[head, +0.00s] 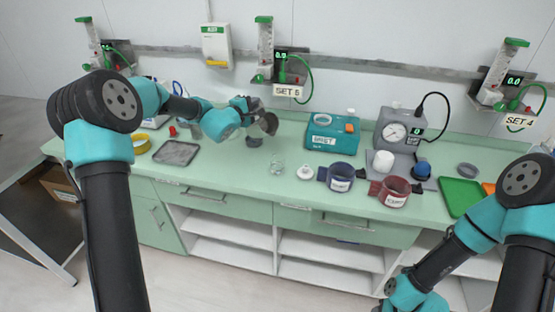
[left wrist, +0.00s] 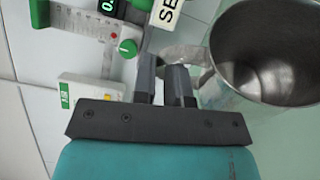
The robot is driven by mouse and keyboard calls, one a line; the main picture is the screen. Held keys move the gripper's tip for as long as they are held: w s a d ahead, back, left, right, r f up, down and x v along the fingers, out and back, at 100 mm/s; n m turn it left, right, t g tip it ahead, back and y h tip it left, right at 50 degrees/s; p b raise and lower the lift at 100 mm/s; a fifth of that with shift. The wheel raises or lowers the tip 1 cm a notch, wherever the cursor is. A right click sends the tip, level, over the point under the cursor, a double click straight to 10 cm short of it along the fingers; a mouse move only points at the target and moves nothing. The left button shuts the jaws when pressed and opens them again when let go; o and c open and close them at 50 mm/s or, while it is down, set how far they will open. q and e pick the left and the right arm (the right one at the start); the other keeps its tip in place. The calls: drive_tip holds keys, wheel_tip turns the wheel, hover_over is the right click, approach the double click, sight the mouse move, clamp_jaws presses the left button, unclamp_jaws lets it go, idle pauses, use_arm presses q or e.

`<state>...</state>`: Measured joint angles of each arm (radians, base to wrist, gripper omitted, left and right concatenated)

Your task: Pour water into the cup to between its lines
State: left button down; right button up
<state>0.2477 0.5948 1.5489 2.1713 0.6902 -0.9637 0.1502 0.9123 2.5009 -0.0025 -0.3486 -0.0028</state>
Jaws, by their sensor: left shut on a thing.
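A grey metal jug (left wrist: 270,60) fills the upper right of the left wrist view, its round mouth turned to the camera. My left gripper (left wrist: 165,75) is shut on the jug's handle (left wrist: 190,55). In the head view my left gripper (head: 243,106) holds the jug (head: 265,122) above the back of the counter, and it looks tilted to the right. A small clear cup (head: 278,168) stands on the counter below and to the right of the jug, apart from it. Its lines are too small to see. I cannot tell the jug's water level. My right gripper is out of view.
A small white round item (head: 305,173) sits right of the cup, then a blue cuff (head: 341,177) and a red cuff (head: 394,191). A teal box (head: 333,136) stands behind. A dark tray (head: 176,153) lies left.

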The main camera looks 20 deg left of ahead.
use_arm(q)
drive_tip(key=shift+w+a, duration=0.15)
idle(0.8)
drive_tip(key=shift+w+a+f+n+g, duration=0.1)
drive_tip(key=shift+w+a+n+g, duration=0.25)
drive_tip(key=shift+n, duration=0.35)
drive_tip(key=shift+w+a+f+n+g, duration=0.1)
drive_tip(key=shift+w+a+n+g, duration=0.25)
drive_tip(key=shift+n, duration=0.35)
drive_tip(key=w+a+n+g+h, duration=0.1)
drive_tip(key=w+a+n+g, duration=0.2)
drive_tip(key=w+a+n, duration=0.1)
drive_tip(key=shift+w+a+r+n, duration=0.2)
drive_tip(key=shift+w+a+n, duration=0.25)
drive_tip(key=shift+n, duration=0.25)
idle(0.5)
drive_tip(key=shift+s+a, duration=0.1)
drive_tip(key=shift+s, duration=0.05)
idle(0.4)
